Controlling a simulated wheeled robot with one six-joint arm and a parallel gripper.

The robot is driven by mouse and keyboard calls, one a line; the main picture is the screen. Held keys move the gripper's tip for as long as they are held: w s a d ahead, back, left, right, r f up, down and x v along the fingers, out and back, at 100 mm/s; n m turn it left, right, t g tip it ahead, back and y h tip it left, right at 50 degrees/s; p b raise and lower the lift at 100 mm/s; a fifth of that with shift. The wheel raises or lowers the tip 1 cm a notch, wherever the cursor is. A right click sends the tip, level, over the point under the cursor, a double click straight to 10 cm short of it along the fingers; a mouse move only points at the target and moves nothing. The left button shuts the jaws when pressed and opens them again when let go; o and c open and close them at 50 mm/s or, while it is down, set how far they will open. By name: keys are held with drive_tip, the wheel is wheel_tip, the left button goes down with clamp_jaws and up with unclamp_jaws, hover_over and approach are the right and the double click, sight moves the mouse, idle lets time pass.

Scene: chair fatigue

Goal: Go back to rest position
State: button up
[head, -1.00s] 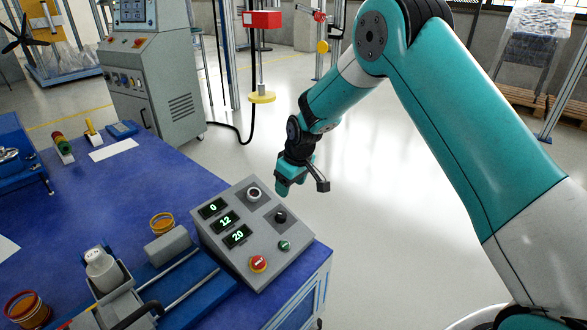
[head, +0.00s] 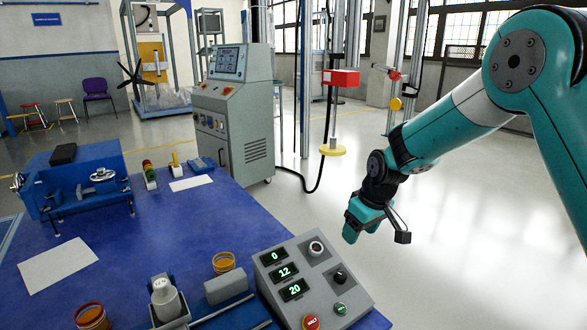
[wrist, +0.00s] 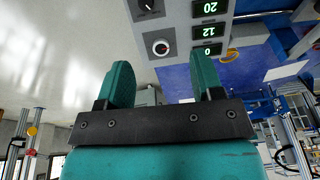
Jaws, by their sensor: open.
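My gripper (head: 378,228) hangs in the air to the right of and above the grey control box, apart from it, in the head view. In the wrist view my gripper (wrist: 160,85) shows two teal fingers spread apart with nothing between them. The control box (head: 325,262) sits at the near right corner of the blue table and shows the green digits 0, 12 and 20. It also shows beyond the fingers in the wrist view (wrist: 190,15).
The blue table (head: 140,225) bears a blue machine (head: 75,185), white paper sheets, orange-rimmed cups and a grey cylinder. A grey control cabinet (head: 235,120) stands behind it. A yellow disc (head: 332,149) on a post stands farther back. The floor right of the table is clear.

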drive_tip(key=s+a+r+y, duration=0.1)
drive_tip(key=s+a+r, duration=0.3)
drive_tip(key=s+r, duration=0.8)
drive_tip(key=s+a+r+n+g+y, duration=0.1)
drive_tip(key=s+r+g, duration=0.15)
drive_tip(key=s, duration=1.95)
wheel_tip(320, 180, up, 19)
drive_tip(key=p, duration=1.9)
drive_tip(key=shift+w+r+p, duration=0.15)
drive_tip(key=shift+p, duration=0.25)
